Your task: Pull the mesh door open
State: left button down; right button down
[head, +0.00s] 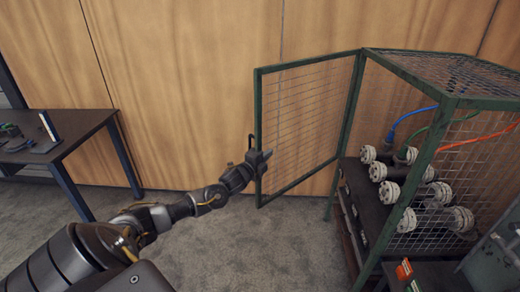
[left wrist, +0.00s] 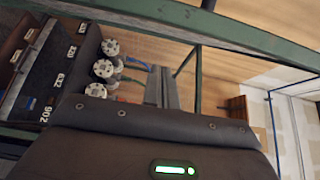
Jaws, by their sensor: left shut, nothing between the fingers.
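The mesh door (head: 305,125) has a green frame and stands swung wide open to the left of the cage (head: 440,75). Its dark handle (head: 251,141) is on the free left edge. My left gripper (head: 268,156) is at that edge, just below the handle, shut and empty; whether it touches the frame I cannot tell. In the left wrist view the shut fingers (left wrist: 162,88) point toward the cage, with green frame bars (left wrist: 190,30) close by. My right gripper is not in view.
Inside the cage are several white flanged pipes (head: 378,172) with blue, green and orange hoses. A dark table (head: 85,125) with tools stands at left. A wood-panelled wall (head: 190,80) is behind the door. Grey carpet (head: 290,245) is clear in front.

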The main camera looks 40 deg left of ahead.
pick_arm(q)
jog(key=a, duration=0.3)
jog(key=shift+w+a+p, duration=0.15)
jog(key=shift+a+p, duration=0.2)
jog(key=shift+a, duration=0.05)
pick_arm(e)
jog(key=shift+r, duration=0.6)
